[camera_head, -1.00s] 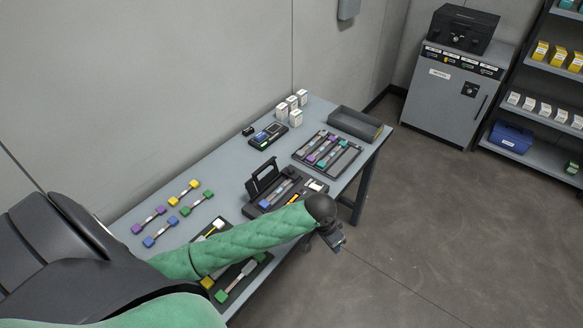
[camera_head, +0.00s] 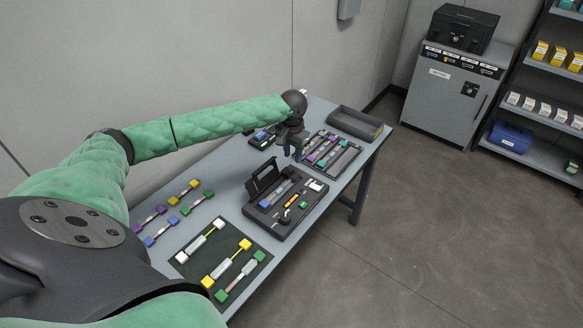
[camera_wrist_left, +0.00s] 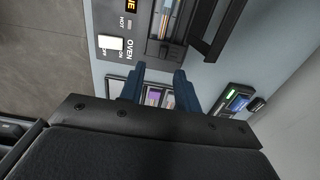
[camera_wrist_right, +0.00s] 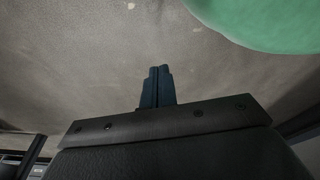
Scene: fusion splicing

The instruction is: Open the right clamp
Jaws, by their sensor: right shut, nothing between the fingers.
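The dark splicer (camera_head: 303,208) lies on the grey table with its black lid (camera_head: 262,177) standing open. A blue piece and small fittings show on its top, but I cannot tell the right clamp apart or its state. My left gripper (camera_head: 293,152) points down above the table just beyond the splicer, near the sample tray. In the left wrist view its two blue fingers (camera_wrist_left: 158,82) are apart and empty, with the splicer's oven label and white switch (camera_wrist_left: 110,43) ahead. My right gripper (camera_wrist_right: 157,84) is shut and empty over bare floor, away from the splicer.
A dark mat (camera_head: 232,282) with white, yellow and green-ended pieces lies at the near end of the table. Several coloured connectors (camera_head: 184,195) lie by the wall. A tray of splice pieces (camera_head: 345,164) and an empty grey bin (camera_head: 353,122) are at the far end.

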